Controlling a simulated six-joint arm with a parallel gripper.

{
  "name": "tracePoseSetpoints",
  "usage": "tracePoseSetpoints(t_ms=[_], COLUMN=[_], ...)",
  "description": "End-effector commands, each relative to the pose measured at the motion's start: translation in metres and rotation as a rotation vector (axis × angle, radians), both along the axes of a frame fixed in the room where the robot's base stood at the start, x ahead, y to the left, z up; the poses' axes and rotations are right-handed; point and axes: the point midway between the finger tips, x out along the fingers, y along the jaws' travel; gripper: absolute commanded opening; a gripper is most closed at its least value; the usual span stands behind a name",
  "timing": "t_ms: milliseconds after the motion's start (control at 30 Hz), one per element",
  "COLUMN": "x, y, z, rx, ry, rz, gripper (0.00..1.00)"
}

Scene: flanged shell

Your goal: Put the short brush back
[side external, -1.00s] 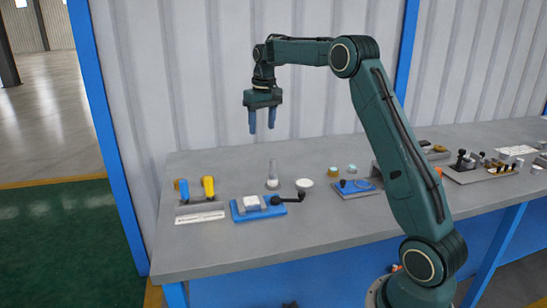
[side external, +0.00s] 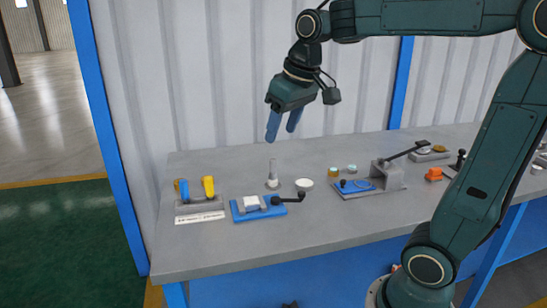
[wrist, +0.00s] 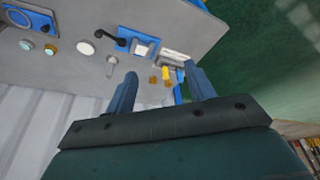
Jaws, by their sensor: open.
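Two brush-like tools stand upright in a small grey rack (side external: 200,204) at the left end of the bench. One shows blue (side external: 182,189) and the other has a yellow top (side external: 208,186). I cannot tell which is the short brush. In the wrist view the yellow one (wrist: 166,72) and the blue one (wrist: 180,76) show between my fingers, with small brown ends near them. My gripper (side external: 283,124) is open and empty, high above the bench and tilted, well apart from the rack.
A blue fixture (side external: 258,207) with a black crank lies right of the rack. A clear cylinder (side external: 272,176), a white dish (side external: 304,184) and small jars stand behind. A grey lever block (side external: 388,174) is further right. The front bench strip is clear.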

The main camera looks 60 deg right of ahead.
Motion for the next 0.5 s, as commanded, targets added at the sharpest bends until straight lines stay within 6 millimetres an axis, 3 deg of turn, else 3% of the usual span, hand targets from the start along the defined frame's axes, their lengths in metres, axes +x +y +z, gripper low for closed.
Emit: tracePoseSetpoints(t_ms=[200,500], x=[-0.052,-0.114], y=[0.028,0.053], z=[-0.012,-0.044], rx=[-0.003,-0.001], ry=[-0.053,-0.124], rz=[0.051,0.118], gripper=[0.54,0.54])
